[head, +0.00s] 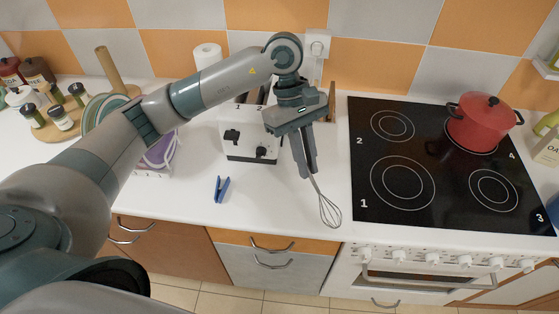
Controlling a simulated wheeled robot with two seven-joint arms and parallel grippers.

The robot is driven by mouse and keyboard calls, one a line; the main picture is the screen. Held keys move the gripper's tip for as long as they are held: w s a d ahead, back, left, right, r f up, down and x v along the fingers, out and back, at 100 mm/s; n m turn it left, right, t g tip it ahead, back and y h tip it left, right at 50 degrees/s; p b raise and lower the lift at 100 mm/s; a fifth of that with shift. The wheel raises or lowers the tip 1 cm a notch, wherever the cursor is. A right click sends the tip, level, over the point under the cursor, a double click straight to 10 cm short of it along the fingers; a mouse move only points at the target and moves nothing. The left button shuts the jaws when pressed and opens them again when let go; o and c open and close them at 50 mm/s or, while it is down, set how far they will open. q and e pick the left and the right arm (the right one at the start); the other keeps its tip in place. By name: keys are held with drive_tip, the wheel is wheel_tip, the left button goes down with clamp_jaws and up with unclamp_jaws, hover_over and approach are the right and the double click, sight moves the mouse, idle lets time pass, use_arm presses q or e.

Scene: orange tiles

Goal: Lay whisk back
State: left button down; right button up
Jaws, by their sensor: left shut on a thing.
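The whisk (328,207) has a wire head that points down and to the right, near the counter's front edge beside the hob. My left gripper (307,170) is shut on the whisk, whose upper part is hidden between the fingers. Whether the wire head touches the counter or hangs just above it, I cannot tell. My right gripper is not in view.
A white toaster (250,146) stands behind and left of the gripper. A blue peg-like item (221,189) lies on the white counter (265,198). The black hob (445,185) with a red pot (479,125) is to the right. Bare counter lies around the blue item.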

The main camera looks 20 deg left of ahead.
use_arm(q)
drive_tip(key=n+h+p, duration=0.1)
drive_tip(key=n+h, duration=0.1)
drive_tip(key=n, duration=0.2)
drive_tip(key=shift+s, duration=0.2)
drive_tip(key=n+h, duration=0.1)
drive_tip(key=n+h+p, duration=0.1)
drive_tip(key=n, duration=0.1)
drive_tip(key=shift+a+f+p, duration=0.1)
drive_tip(key=shift+a+p, duration=0.1)
drive_tip(key=shift+p, duration=0.1)
drive_tip(key=s+a+f+n+t+h+p, duration=0.2)
drive_tip(key=a+f+n+t+h+p, duration=0.1)
drive_tip(key=n+t, duration=0.4)
drive_tip(key=shift+a+f+n+t+h+p, duration=0.2)
drive_tip(key=shift+a+n+t+h+p, duration=0.2)
drive_tip(key=shift+a+n+h+p, duration=0.65)
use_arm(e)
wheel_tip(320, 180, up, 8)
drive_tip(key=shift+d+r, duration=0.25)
use_arm(q)
drive_tip(key=shift+a+y, duration=0.1)
drive_tip(key=shift+y, duration=0.15)
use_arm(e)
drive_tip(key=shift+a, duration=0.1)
use_arm(q)
drive_tip(key=shift+f, duration=0.2)
